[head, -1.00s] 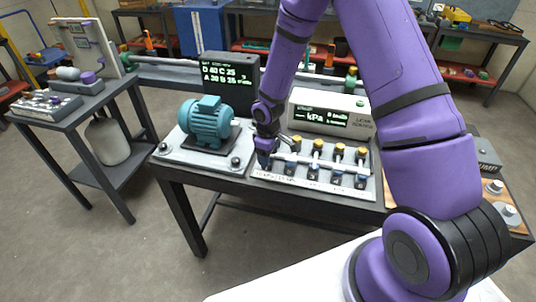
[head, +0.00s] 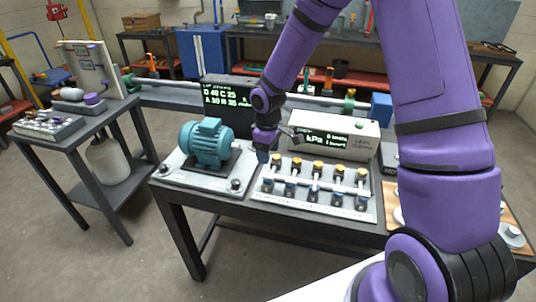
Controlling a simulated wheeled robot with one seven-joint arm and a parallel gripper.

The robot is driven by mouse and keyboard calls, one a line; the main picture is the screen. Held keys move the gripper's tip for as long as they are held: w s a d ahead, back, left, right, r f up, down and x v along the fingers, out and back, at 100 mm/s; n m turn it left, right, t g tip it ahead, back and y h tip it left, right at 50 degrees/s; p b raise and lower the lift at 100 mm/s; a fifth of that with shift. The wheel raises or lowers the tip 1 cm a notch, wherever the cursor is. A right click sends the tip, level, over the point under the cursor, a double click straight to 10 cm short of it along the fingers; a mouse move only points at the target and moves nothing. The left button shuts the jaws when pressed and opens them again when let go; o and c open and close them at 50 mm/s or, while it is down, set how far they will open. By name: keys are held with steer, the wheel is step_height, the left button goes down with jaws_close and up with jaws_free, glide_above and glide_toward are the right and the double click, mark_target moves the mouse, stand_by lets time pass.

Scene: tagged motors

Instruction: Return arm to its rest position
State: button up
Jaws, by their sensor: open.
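My purple arm comes in from the right and reaches over the middle table. My gripper (head: 268,155) is small in the head view, just above the back left corner of the valve panel (head: 270,205) and right of the teal motor (head: 208,143). Its jaws are open, with nothing seen between them. It looks clear of the valves, though the exact gap is hard to tell.
A dark display (head: 230,92) and a white kPa gauge box (head: 350,137) stand behind the panel. A wooden board (head: 393,200) with metal pieces lies at the right, partly behind my arm. A side table (head: 85,122) stands at left. The floor in front is clear.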

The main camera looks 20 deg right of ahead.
stand_by(0.3)
steer(key=s+d+r+m+t, duration=0.1)
steer(key=s+d+r, duration=0.15)
steer(key=r, duration=0.45)
steer(key=s+d+r+m+t+h, duration=0.1)
steer(key=s+r+m, duration=0.1)
steer(key=s+r, duration=0.35)
steer(key=s+d+r+m, duration=0.1)
steer(key=s+r, duration=0.1)
steer(key=r, duration=0.7)
steer(key=s+r+m+t, duration=0.1)
steer(key=s+r, duration=0.2)
steer(key=s, duration=0.3)
steer(key=s+d+r+m+t, duration=0.1)
steer(key=s+r+m, duration=0.1)
steer(key=s, duration=0.5)
steer(key=s+d+r+m+t+y, duration=0.1)
steer(key=s+r, duration=0.4)
steer(key=s, duration=0.1)
steer(key=shift+s+m, duration=0.35)
steer(key=shift+m, duration=0.05)
steer(key=shift+w, duration=0.1)
